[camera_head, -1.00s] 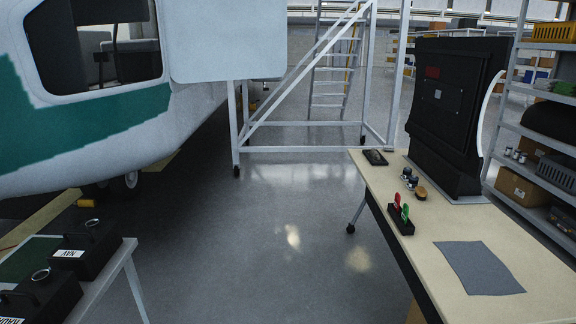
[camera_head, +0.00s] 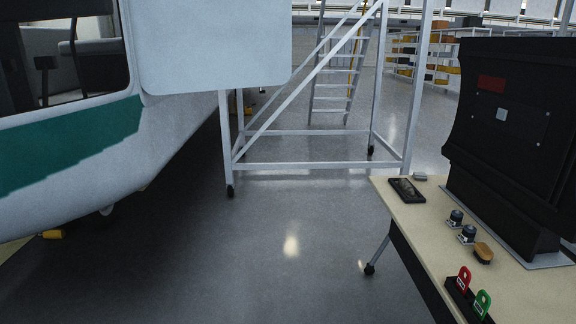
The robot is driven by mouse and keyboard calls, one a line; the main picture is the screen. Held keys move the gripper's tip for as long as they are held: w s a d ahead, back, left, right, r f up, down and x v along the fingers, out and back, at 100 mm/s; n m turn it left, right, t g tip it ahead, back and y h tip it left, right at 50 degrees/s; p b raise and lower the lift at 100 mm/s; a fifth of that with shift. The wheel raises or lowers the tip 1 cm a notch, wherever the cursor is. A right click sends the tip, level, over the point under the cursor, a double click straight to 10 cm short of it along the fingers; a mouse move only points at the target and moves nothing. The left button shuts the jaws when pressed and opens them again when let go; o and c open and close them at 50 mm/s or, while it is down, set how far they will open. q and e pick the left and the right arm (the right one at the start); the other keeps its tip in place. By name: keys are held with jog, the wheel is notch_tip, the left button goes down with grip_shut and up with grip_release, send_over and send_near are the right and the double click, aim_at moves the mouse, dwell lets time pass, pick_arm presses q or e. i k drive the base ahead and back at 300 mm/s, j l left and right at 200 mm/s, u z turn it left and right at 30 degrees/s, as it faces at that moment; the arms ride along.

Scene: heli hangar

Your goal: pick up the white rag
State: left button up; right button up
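I see no white rag in the head view now. The workbench (camera_head: 520,293) at the right carries a black holder (camera_head: 458,297) with a red tag (camera_head: 464,274) and a green tag (camera_head: 482,301), two small dark jars, a brown-topped brush (camera_head: 483,252) and a dark flat device (camera_head: 406,190). A small grey item (camera_head: 420,176) lies behind the device. Neither of my grippers is in view.
A large black panel unit (camera_head: 515,130) stands on the bench. The white and green helicopter (camera_head: 70,150) fills the left. A wheeled metal stair frame (camera_head: 300,165) stands ahead. The grey floor (camera_head: 290,270) between is open.

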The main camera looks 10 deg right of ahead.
aim_at(420, 175)
jog(key=i, duration=1.6)
jog(key=i+z, duration=0.15)
jog(key=i, duration=0.4)
jog(key=i+j+z, duration=0.15)
jog(key=i, duration=0.4)
jog(key=i+j+z, duration=0.2)
jog(key=i, duration=0.3)
